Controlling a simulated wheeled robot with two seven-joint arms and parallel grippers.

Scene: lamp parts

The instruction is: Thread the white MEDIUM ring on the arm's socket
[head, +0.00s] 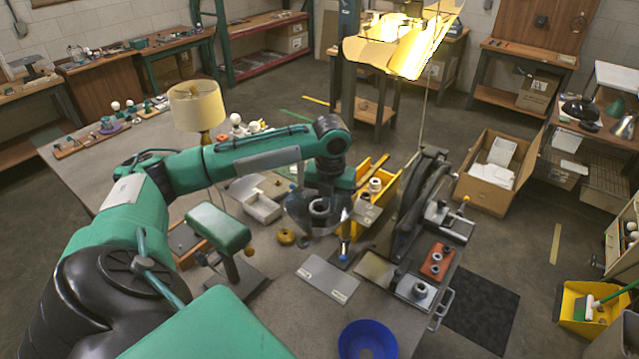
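My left gripper (322,212) hangs over the middle of the bench, pointing down below its dark wrist. A pale grey round shape shows between its dark fingers; I cannot tell whether it is a held ring or part of the gripper. A white ring-like part (375,185) sits at the yellow bin, just right of the gripper. Another pale ring-like part (419,290) sits on a grey block at the bench's right edge. I cannot tell which is the MEDIUM ring. The arm's socket cannot be made out clearly. My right gripper is not in view.
A blue bowl (367,341) stands at the front edge. A grey plate (327,279) lies behind it. A red tray (437,261) with small rings and a large dark machine (415,205) stand at right. A green padded stand (218,228) and white tray (262,207) stand left.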

